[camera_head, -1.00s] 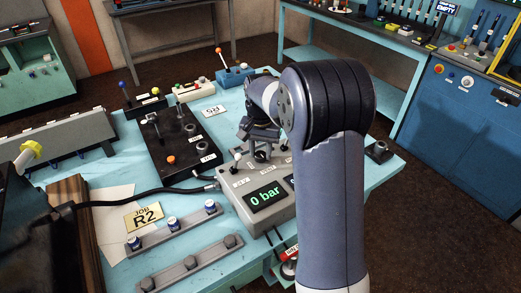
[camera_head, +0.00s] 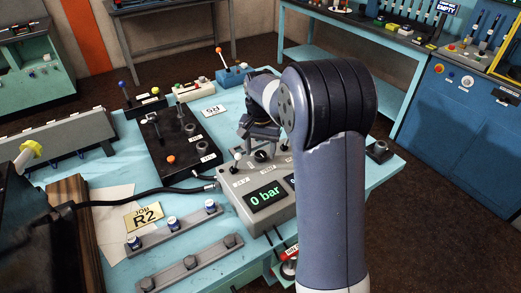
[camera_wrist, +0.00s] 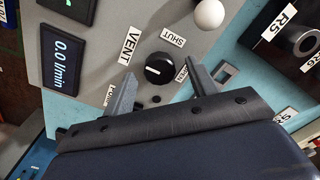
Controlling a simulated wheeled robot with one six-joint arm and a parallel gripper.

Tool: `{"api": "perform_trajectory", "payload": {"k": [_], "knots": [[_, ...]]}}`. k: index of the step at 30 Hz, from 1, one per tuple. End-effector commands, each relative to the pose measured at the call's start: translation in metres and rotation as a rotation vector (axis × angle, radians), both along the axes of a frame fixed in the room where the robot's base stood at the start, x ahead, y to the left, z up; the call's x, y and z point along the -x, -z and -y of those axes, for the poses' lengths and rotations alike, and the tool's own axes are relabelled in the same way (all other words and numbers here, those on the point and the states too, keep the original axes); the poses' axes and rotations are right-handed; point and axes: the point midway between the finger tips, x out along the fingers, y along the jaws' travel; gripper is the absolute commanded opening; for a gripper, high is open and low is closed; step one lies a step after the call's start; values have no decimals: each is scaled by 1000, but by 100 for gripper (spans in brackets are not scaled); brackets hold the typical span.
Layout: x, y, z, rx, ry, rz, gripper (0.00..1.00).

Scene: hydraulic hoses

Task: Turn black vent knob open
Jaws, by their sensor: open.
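The black vent knob (camera_wrist: 159,69) sits on the grey control panel (camera_wrist: 92,113), with VENT and SHUT labels beside it. A white mark shows on its face, toward the left in the wrist view. Another label by the left finger is partly hidden. My gripper (camera_wrist: 159,72) is open, with one finger on either side of the knob in the picture and a clear gap to each. I cannot tell how far above the panel the fingertips are. In the head view the knob (camera_head: 262,156) shows just below my gripper (camera_head: 261,141).
A white ball-topped lever (camera_wrist: 209,13) stands close to the knob. The panel display (camera_head: 265,197) reads 0 bar. A black hose (camera_head: 140,200) runs to the panel's left side. A black box (camera_head: 180,142) with an orange button stands behind left.

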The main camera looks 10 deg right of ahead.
Motion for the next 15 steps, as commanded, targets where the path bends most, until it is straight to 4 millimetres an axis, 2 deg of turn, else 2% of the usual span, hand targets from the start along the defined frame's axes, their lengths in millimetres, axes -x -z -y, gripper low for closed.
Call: {"api": "perform_trajectory", "payload": {"k": [12,15], "knots": [[-1,-78,0,0,0,6,55],[-1,-91,0,0,0,4,55]]}}
